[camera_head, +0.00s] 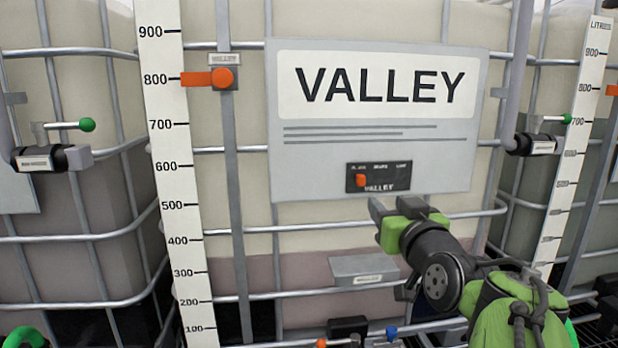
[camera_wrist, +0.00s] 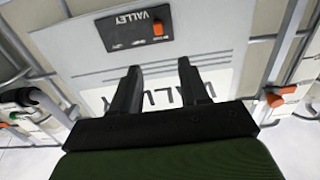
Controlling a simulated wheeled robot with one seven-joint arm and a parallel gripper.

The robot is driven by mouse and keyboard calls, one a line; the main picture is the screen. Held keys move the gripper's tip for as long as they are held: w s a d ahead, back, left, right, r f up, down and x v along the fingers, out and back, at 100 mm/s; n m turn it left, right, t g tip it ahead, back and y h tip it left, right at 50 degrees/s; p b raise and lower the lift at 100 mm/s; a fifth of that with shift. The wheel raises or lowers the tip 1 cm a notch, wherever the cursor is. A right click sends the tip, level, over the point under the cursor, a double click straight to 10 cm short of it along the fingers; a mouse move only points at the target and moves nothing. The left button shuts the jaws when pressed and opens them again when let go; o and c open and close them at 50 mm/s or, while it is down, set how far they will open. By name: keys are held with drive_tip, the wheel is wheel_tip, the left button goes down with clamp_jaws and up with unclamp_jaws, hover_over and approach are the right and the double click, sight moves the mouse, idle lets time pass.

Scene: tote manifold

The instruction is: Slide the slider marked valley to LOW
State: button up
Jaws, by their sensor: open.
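A small black slider panel (camera_head: 379,177) marked VALLEY sits low on the grey VALLEY sign (camera_head: 300,165). Its orange knob (camera_head: 361,180) is at the left end of the track. The small position labels above it are too blurred to read surely. In the wrist view the panel (camera_wrist: 120,36) appears upside down, with the knob (camera_wrist: 158,29) toward its right. My gripper (camera_head: 396,206) is near the sign's lower edge, below and right of the panel. It is open and empty, with both fingers (camera_wrist: 157,68) apart in front of the sign and not touching the knob.
A second orange pointer (camera_head: 222,77), also labelled VALLEY, sits at about 800 on a vertical rail beside the white scale (camera_head: 170,130). Metal cage bars surround the tote. Green-handled valves (camera_head: 60,140) stand left and right (camera_head: 535,135). A grey box (camera_head: 364,269) is below.

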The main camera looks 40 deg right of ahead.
sight(363, 179)
drive_tip(key=p+x, duration=0.4)
drive_tip(key=x, duration=1)
drive_tip(key=shift+w+d, duration=0.25)
drive_tip(key=shift+d, duration=0.05)
drive_tip(key=shift+w+d+f, duration=0.1)
drive_tip(key=shift+w+f, duration=0.05)
drive_tip(key=shift+w, duration=0.2)
drive_tip(key=shift+s, duration=0.1)
drive_tip(key=shift+c, duration=0.2)
clamp_jaws()
